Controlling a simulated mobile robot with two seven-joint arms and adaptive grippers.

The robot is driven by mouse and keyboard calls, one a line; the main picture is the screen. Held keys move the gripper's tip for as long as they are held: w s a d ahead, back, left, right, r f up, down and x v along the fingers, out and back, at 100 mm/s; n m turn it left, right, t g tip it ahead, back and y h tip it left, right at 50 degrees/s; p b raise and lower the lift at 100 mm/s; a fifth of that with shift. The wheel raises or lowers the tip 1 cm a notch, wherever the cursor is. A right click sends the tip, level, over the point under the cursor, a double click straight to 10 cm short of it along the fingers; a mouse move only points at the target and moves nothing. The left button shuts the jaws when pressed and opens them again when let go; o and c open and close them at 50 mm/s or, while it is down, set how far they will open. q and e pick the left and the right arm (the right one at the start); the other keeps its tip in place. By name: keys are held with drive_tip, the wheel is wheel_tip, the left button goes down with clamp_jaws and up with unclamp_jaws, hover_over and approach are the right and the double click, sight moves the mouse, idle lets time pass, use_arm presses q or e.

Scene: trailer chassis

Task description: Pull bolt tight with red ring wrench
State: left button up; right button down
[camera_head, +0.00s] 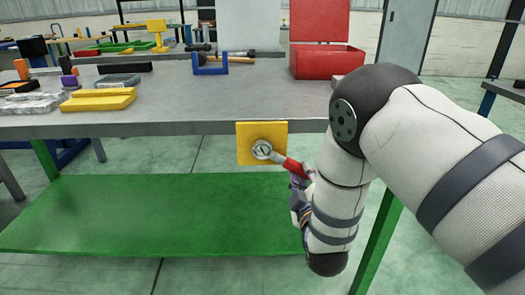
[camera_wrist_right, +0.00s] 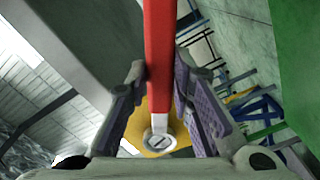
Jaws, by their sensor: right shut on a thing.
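The red ring wrench (camera_head: 293,167) has a red handle and a bare metal ring end. Its ring is around the bolt (camera_head: 262,150) on a yellow plate (camera_head: 247,129) at the table's front edge. My right gripper (camera_head: 300,190) is shut on the red handle, mostly hidden behind my arm in the head view. In the right wrist view the wrench (camera_wrist_right: 158,55) runs between the purple finger pads, and its ring surrounds the bolt (camera_wrist_right: 158,142) in front of the yellow plate. My left gripper is not in view.
The grey table (camera_head: 190,110) holds yellow blocks (camera_head: 98,99), a blue holder (camera_head: 210,64) and an open red box (camera_head: 325,62). A green lower shelf (camera_head: 150,215) lies under the table. A green leg (camera_head: 377,240) stands right of my forearm.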

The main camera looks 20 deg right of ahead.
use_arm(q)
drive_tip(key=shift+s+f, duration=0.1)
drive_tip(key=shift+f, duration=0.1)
use_arm(e)
drive_tip(key=shift+w+a+f+m, duration=0.15)
drive_tip(key=shift+a+f+m, duration=0.35)
drive_tip(key=shift+f+m, duration=0.3)
drive_tip(key=shift+a, duration=0.1)
drive_tip(key=shift+a+f+m, duration=0.15)
drive_tip(key=shift+m, duration=0.35)
use_arm(q)
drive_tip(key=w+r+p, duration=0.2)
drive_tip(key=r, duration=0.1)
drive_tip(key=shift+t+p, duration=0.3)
drive_tip(key=shift+p, duration=0.1)
use_arm(e)
drive_tip(key=shift+n, duration=0.3)
drive_tip(key=v, duration=0.6)
drive_tip(key=shift+r, duration=0.25)
